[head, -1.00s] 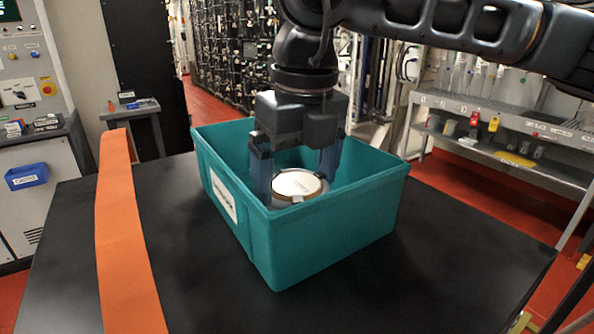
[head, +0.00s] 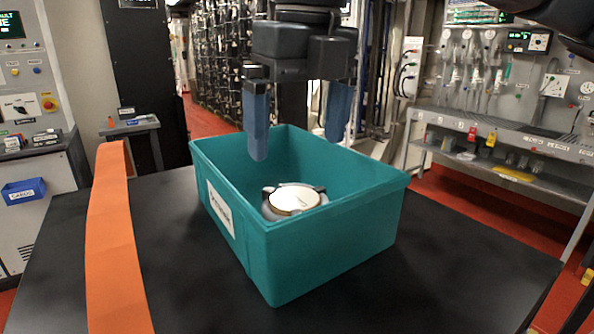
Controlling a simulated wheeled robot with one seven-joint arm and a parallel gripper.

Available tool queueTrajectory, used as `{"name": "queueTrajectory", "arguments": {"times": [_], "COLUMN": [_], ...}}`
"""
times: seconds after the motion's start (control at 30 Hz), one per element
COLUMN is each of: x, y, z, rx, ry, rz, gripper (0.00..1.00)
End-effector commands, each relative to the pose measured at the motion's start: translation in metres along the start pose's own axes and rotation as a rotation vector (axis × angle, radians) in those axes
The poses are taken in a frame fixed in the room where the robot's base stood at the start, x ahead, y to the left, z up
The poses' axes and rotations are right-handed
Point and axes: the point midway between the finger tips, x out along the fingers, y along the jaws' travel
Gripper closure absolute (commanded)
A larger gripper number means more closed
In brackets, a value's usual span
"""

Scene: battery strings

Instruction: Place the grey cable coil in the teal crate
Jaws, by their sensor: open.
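The teal crate (head: 325,245) stands on the black table with a white label on its left side. The grey cable coil (head: 270,209) sits inside the crate, with a pale round top and dark ties around it. Its lower part is hidden by the crate's front wall. My gripper (head: 299,150) is above the crate, its two blue fingers spread wide apart. The gripper is empty and clear of the coil.
An orange strip (head: 115,245) runs along the left of the black table (head: 450,270). A grey shelf unit (head: 500,145) with small items stands behind at the right. The table is bare to the right of the crate.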

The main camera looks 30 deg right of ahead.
Motion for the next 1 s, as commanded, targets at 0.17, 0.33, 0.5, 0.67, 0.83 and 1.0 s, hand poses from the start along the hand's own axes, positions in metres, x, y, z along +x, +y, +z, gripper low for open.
{"name": "queueTrajectory", "arguments": {"times": [0.17,0.33,0.5,0.67,0.83,1.0], "x": [-0.026,-0.038,-0.04,-0.04,-0.04,-0.04], "y": [-0.001,0.0,0.0,0.0,0.0,0.0], "z": [0.0,0.0,0.0,0.0,0.0,0.0], "rx": [0.003,0.001,0.001,0.001,0.001,0.001], "ry": [-0.001,0.0,0.001,0.001,0.001,0.001], "rz": [-0.002,-0.001,0.0,0.0,0.0,0.0], "gripper": [0.0,0.0,0.0,0.0,0.0,0.0]}}
